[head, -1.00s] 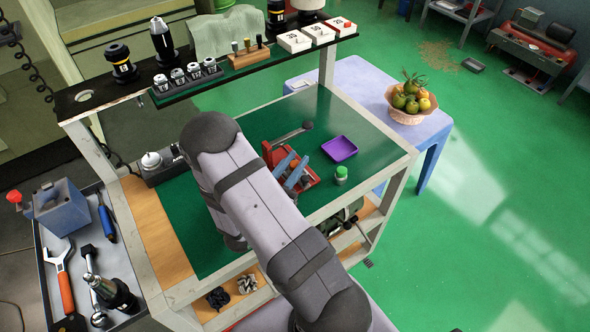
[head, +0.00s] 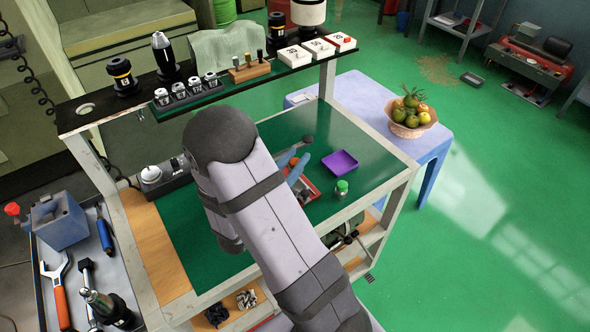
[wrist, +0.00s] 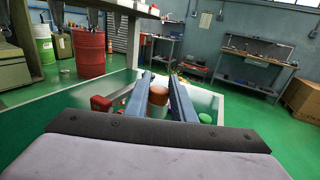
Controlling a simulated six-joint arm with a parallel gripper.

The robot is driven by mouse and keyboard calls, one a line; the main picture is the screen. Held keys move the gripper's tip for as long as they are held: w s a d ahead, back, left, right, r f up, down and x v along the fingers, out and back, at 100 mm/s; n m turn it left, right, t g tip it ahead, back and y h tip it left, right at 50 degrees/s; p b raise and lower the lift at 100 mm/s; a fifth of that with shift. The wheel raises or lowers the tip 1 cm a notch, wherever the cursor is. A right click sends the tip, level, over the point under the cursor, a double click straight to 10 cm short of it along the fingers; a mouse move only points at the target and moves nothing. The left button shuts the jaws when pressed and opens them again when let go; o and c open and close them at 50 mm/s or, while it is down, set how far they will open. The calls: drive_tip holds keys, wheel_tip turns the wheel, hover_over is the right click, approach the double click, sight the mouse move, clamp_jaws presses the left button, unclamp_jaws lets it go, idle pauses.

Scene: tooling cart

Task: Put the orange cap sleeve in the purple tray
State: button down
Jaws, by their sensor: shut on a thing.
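The orange cap sleeve (wrist: 158,97) shows in the wrist view between the two blue fingers of my gripper (wrist: 161,80), which is shut on it. In the head view, my gripper (head: 293,163) is over the green bench top, left of the purple tray, with a bit of orange between its fingers. My arm hides part of this area. The purple tray (head: 340,153) lies on the bench top and its inside looks empty.
A small bottle with a green cap (head: 342,186) stands in front of the purple tray. A red holder (head: 313,191) is below my gripper, partly hidden. A shelf (head: 210,95) with tools runs along the back. The bench top right of the tray is clear.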

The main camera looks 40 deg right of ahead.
drive_tip(key=shift+r, duration=1.8)
